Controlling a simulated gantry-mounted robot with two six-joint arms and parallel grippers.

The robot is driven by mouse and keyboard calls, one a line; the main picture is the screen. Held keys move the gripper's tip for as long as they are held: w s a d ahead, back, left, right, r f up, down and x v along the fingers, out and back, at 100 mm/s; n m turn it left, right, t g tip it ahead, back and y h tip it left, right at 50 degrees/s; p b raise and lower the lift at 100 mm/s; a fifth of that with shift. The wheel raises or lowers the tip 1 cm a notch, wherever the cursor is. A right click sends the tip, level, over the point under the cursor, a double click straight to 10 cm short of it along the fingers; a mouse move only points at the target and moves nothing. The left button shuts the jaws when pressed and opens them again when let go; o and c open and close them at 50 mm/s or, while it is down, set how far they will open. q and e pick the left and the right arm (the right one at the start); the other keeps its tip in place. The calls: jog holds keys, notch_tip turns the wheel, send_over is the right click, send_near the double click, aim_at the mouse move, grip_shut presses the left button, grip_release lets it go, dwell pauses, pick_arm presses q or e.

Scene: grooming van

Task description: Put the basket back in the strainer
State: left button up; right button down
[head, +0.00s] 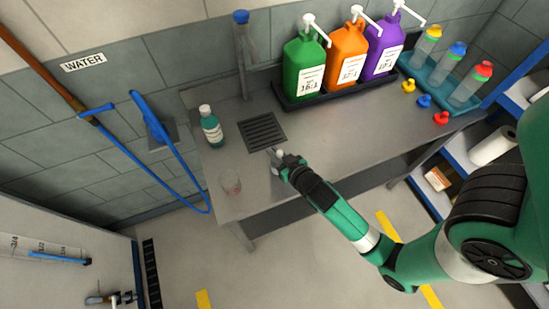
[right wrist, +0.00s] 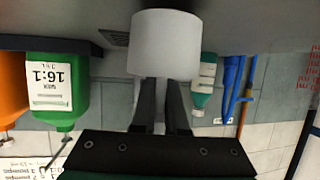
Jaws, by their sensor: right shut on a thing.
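My right gripper (head: 278,160) is low over the front of the steel bench, just in front of the dark drain grate (head: 263,132). In the right wrist view its two fingers (right wrist: 160,88) are shut on a plain pale cylinder (right wrist: 166,43), which fits the basket, though no mesh shows. In the head view only a small pale bit of it shows at the fingertips. My left gripper is out of view.
Green (head: 305,66), orange (head: 348,57) and purple (head: 384,53) pump jugs stand on a black tray behind. A tank and pipe fitting (head: 110,298) are at lower left. The bench front is mostly clear.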

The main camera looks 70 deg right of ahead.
jog(key=shift+f, duration=0.65)
jog(key=c, duration=0.9)
grip_release()
jog(key=shift+r, duration=0.1)
jog(key=shift+c, duration=0.2)
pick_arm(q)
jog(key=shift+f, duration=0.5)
pick_arm(e)
jog(key=shift+r, duration=0.2)
jog(key=p+v, duration=0.1)
jog(key=v, duration=1)
jog(key=shift+s+a, duration=0.15)
jog(key=shift+s, duration=0.05)
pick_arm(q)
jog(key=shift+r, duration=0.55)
pick_arm(e)
jog(key=shift+s+a+r, duration=0.15)
jog(key=shift+s+r, duration=0.05)
jog(key=shift+s, duration=0.1)
